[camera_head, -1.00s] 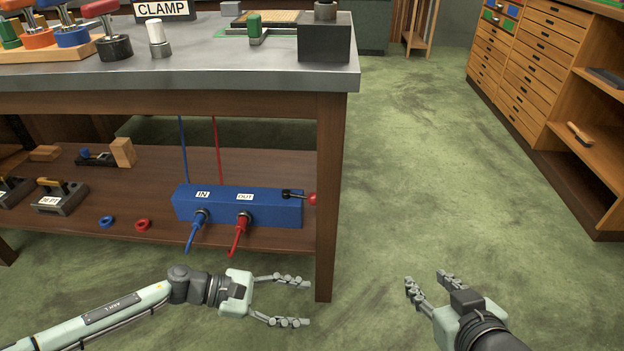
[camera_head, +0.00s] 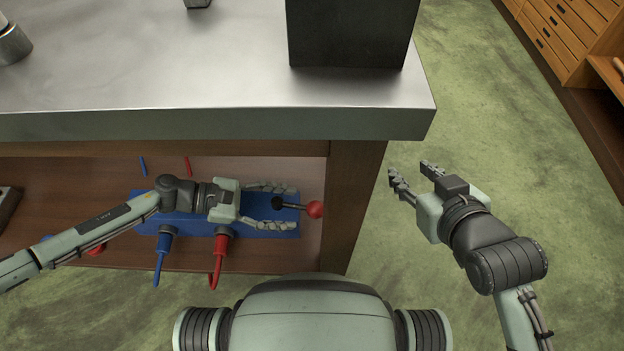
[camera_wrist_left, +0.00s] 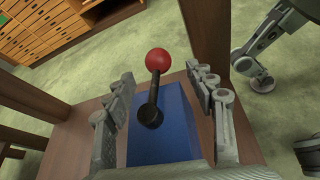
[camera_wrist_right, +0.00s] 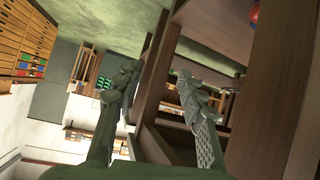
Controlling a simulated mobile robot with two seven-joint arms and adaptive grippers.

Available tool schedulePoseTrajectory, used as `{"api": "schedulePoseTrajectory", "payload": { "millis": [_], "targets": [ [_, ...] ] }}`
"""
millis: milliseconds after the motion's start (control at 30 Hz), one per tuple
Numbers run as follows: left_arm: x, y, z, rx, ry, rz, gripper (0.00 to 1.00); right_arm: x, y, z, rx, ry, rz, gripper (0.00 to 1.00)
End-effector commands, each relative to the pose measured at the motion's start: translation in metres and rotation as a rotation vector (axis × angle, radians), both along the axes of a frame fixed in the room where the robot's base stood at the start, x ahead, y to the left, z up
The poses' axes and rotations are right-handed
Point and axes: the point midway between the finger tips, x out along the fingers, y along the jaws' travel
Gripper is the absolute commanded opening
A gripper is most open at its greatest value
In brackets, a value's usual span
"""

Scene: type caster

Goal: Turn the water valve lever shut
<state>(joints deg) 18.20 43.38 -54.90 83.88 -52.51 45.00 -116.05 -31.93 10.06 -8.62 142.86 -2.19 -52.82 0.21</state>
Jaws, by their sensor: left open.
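The water valve is a blue box (camera_head: 188,224) on the bench's lower shelf. Its lever (camera_head: 297,206) is a short black rod with a red ball (camera_head: 315,209) at its end, pointing right, past the box's end. My left gripper (camera_head: 283,207) is open over the right part of the box, its fingers on either side of the lever's pivot. In the left wrist view the black lever (camera_wrist_left: 153,96) and red ball (camera_wrist_left: 157,60) lie between the spread fingers, with no clear contact. My right gripper (camera_head: 409,171) is open and empty, right of the bench leg.
The metal bench top (camera_head: 180,75) overhangs the shelf, and a wooden leg (camera_head: 352,200) stands just right of the red ball. A blue hose (camera_head: 163,258) and a red hose (camera_head: 219,258) leave the box's front. Green floor is clear to the right.

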Motion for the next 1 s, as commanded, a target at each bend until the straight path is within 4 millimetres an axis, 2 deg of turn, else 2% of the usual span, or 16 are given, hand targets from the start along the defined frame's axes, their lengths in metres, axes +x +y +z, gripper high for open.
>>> {"api": "schedulePoseTrajectory", "payload": {
  "millis": [167,400,600,967,1000],
  "targets": [
    [0.001,-0.009,-0.003,-0.003,0.001,-0.001,0.56,-0.001,-0.001,-0.001,-0.004,0.009,-0.002,0.40],
    [0.004,-0.044,-0.017,-0.003,-0.001,-0.002,0.56,-0.005,-0.007,-0.007,-0.017,0.042,-0.013,0.40],
    [0.006,-0.066,-0.027,-0.001,0.000,0.000,0.56,-0.007,-0.009,-0.009,-0.022,0.057,-0.017,0.40],
    [0.007,-0.072,-0.029,0.000,-0.001,0.001,0.56,-0.007,-0.010,-0.010,-0.023,0.060,-0.018,0.40],
    [0.007,-0.072,-0.029,0.000,-0.001,0.001,0.52,-0.007,-0.010,-0.010,-0.023,0.060,-0.018,0.40]
  ]
}}
